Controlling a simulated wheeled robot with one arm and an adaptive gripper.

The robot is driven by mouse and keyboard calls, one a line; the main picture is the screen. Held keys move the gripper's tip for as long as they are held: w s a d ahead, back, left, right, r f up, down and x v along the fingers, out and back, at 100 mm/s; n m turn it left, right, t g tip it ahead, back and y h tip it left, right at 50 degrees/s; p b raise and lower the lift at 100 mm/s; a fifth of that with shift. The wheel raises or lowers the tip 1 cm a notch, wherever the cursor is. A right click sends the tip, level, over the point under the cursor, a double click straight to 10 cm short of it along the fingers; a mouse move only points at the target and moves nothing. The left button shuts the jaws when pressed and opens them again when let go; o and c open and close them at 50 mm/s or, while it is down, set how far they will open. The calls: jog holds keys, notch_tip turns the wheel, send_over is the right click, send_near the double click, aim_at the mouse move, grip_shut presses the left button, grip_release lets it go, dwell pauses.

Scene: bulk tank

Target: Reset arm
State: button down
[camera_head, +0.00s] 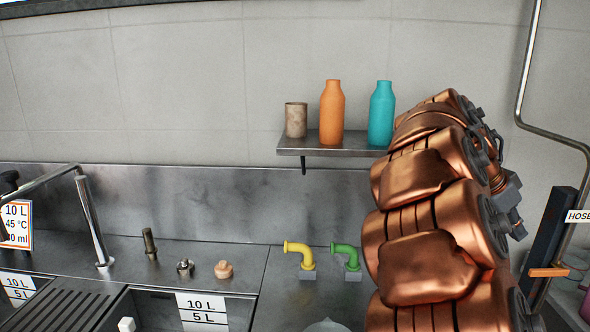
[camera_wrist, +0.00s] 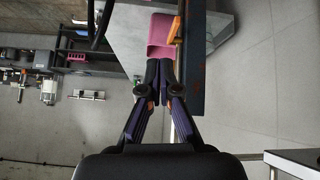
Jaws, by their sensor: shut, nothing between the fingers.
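My gripper (camera_wrist: 159,62) shows in the wrist camera view with its two dark fingers together and nothing between them. The fingertips appear just in front of a pink container (camera_wrist: 162,30); I cannot tell whether they touch it. In the head camera view my copper-coloured arm rises on the right side and bends away at the top. My gripper is not visible in that view.
A wall shelf (camera_head: 330,151) holds an orange bottle (camera_head: 331,112), a teal bottle (camera_head: 381,113) and a beige cup (camera_head: 296,120). Yellow (camera_head: 299,254) and green (camera_head: 346,256) elbow spouts stand on the steel counter left of my arm. A dark post (camera_head: 555,235) stands at right.

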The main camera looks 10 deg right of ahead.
jog(key=s+a+f+n+y+p, duration=0.1)
jog(key=s+a+f+n, duration=0.4)
jog(key=a, duration=0.6)
jog(key=s+a+f+n+y+p, duration=0.1)
jog(key=s+a+f+n+y, duration=0.3)
jog(key=a, duration=0.7)
jog(key=s+a+f+n+y+p, duration=0.1)
jog(key=s+a+f+n+y, duration=0.2)
jog(key=s+a+f+n, duration=0.4)
jog(key=s+a+n, duration=0.3)
jog(key=s+a, duration=0.1)
jog(key=a, duration=0.1)
jog(key=shift+s+f+p, duration=0.3)
jog(key=shift+f, duration=0.1)
jog(key=shift+s+a, duration=0.1)
